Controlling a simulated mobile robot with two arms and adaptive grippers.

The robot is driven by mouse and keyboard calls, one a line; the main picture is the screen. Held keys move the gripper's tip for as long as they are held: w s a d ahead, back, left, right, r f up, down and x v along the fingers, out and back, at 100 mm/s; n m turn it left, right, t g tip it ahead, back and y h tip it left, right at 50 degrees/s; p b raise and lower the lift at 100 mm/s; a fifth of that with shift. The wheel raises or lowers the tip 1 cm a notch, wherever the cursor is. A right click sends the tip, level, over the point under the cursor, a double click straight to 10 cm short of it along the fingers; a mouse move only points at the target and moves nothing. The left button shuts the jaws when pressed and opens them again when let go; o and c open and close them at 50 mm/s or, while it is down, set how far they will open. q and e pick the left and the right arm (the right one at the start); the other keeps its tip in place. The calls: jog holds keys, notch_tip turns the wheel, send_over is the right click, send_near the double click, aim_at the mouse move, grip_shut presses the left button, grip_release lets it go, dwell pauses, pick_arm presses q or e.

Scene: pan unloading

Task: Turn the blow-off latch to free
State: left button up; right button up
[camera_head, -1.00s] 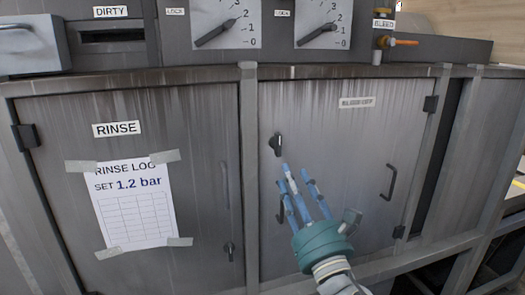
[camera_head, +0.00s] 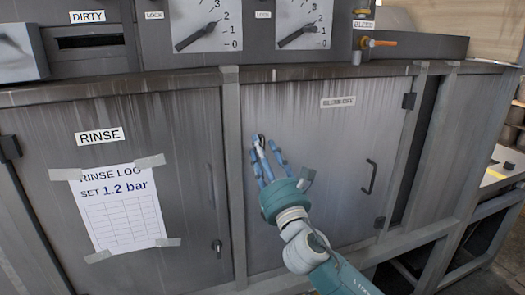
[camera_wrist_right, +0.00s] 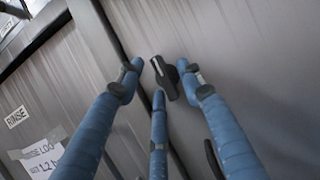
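The blow-off door (camera_head: 330,150) is a grey panel right of the rinse door, with a blurred label (camera_head: 338,102) near its top. Its dark latch (camera_wrist_right: 163,78) shows in the right wrist view, tilted, near the door's left edge. In the head view the fingers mostly cover the latch. My right gripper (camera_head: 268,155) has blue fingers and a teal palm. In the right wrist view the fingers (camera_wrist_right: 165,80) are spread, with fingertips on both sides of the latch and a third finger below it. I cannot tell whether they touch it. My left gripper is not in view.
The rinse door (camera_head: 185,120) at left carries a taped log sheet (camera_head: 122,210) and its own latch (camera_head: 217,247). A dark handle (camera_head: 370,177) sticks out on the blow-off door's right. Gauges (camera_head: 303,25) and an orange-handled bleed valve (camera_head: 380,43) sit above.

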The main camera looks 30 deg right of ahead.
grip_shut()
jog(key=shift+r+m+h, duration=0.1)
jog(key=shift+m+h, duration=0.3)
jog(key=shift+m, duration=0.3)
jog(key=m+g+h+p, duration=0.1)
jog(key=m+g+p, duration=0.1)
jog(key=m, duration=0.4)
jog(key=m+g+h+p, duration=0.2)
jog(key=m+p, duration=0.2)
jog(key=m, duration=0.3)
jog(key=r+m+g+h+p, duration=0.1)
jog(key=m+g+h+p, duration=0.1)
jog(key=m, duration=0.5)
jog(key=shift+g+p, duration=0.4)
jog(key=shift+p, duration=0.05)
jog(key=shift+d+f+m+p, duration=0.1)
jog(key=shift+m+p, duration=0.45)
jog(key=shift+m, duration=0.05)
jog(key=shift+f, duration=0.1)
